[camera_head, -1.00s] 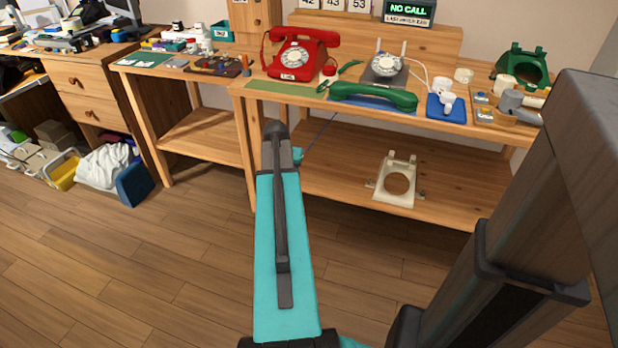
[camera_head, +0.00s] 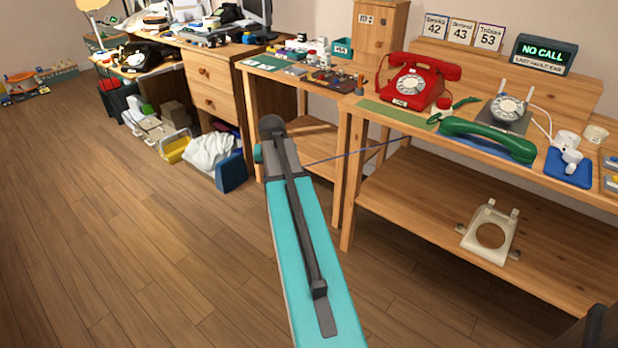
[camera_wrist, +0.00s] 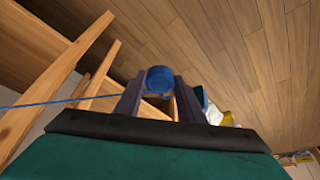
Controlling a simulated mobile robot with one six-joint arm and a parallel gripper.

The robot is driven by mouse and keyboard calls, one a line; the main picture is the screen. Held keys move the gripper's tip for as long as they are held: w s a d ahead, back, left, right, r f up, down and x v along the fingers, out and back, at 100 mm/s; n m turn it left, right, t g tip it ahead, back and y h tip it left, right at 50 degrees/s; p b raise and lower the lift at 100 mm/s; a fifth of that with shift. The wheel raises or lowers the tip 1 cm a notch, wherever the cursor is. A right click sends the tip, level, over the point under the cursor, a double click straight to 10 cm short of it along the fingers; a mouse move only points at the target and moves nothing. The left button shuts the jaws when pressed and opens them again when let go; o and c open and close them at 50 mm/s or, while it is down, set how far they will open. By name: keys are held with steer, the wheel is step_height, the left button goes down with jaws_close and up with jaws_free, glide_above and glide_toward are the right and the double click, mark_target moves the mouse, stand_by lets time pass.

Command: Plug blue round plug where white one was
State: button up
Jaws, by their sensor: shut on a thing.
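In the wrist view, my gripper (camera_wrist: 160,82) is shut on a blue round plug (camera_wrist: 160,78). A thin blue cord (camera_wrist: 60,104) runs from it to the left. In the head view, my fingers and the plug are hidden behind my arm. The blue cord (camera_head: 350,152) stretches from there up and right to the workbench. White round pieces (camera_head: 567,146) sit on a blue pad (camera_head: 568,178) on the bench's right part, with a white cord (camera_head: 542,122) beside them. I cannot tell plug from socket there.
The workbench (camera_head: 560,200) holds a red dial phone (camera_head: 415,84), a green handset (camera_head: 487,139) and a dial unit (camera_head: 508,108). A pale phone base (camera_head: 490,232) lies on its lower shelf. A blue box (camera_head: 231,172) stands on the floor. Open floor (camera_head: 120,250) lies left.

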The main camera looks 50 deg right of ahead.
steer(key=w+a+r+n+y, duration=0.1)
steer(key=w+a+r+n, duration=0.2)
steer(key=a, duration=1.1)
steer(key=w+a+r+n+y, duration=0.1)
steer(key=w+a+r+n, duration=0.2)
steer(key=a, duration=1.1)
steer(key=w+a+r+n+t+y, duration=0.1)
steer(key=w+a+r+n, duration=0.2)
steer(key=a, duration=1.1)
step_height(320, 180, up, 2)
steer(key=w, duration=0.2)
steer(key=shift+w, duration=0.4)
steer(key=shift+r, duration=0.1)
